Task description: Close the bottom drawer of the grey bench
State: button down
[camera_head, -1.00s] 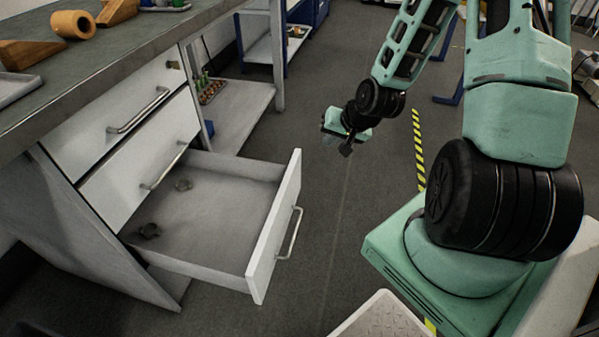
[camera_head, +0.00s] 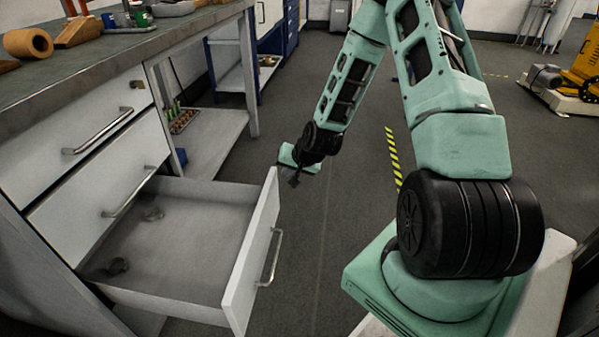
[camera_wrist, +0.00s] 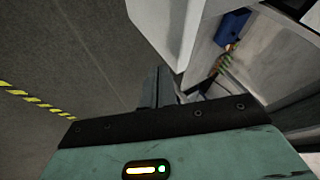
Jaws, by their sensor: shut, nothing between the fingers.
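The bottom drawer (camera_head: 255,262) of the grey bench (camera_head: 60,107) is pulled far out, with its white front and metal handle facing right. Two small dark objects lie inside it. The two drawers above it are closed. My gripper (camera_head: 295,180) is to the right of the drawer front's far end, apart from it, with its fingers pointing down. In the wrist view my gripper (camera_wrist: 158,87) is shut and empty, and a white panel (camera_wrist: 172,30), seemingly the drawer front, is close by its fingers.
An open lower shelf (camera_head: 215,140) with a tray of small items is beyond the drawers. Tools and wooden pieces lie on the bench top. Grey floor (camera_head: 320,240) is clear between the drawer and my base. Yellow-black tape (camera_head: 393,155) marks the floor.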

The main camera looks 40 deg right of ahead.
jog(key=shift+w+a, duration=0.4)
jog(key=shift+w, duration=0.15)
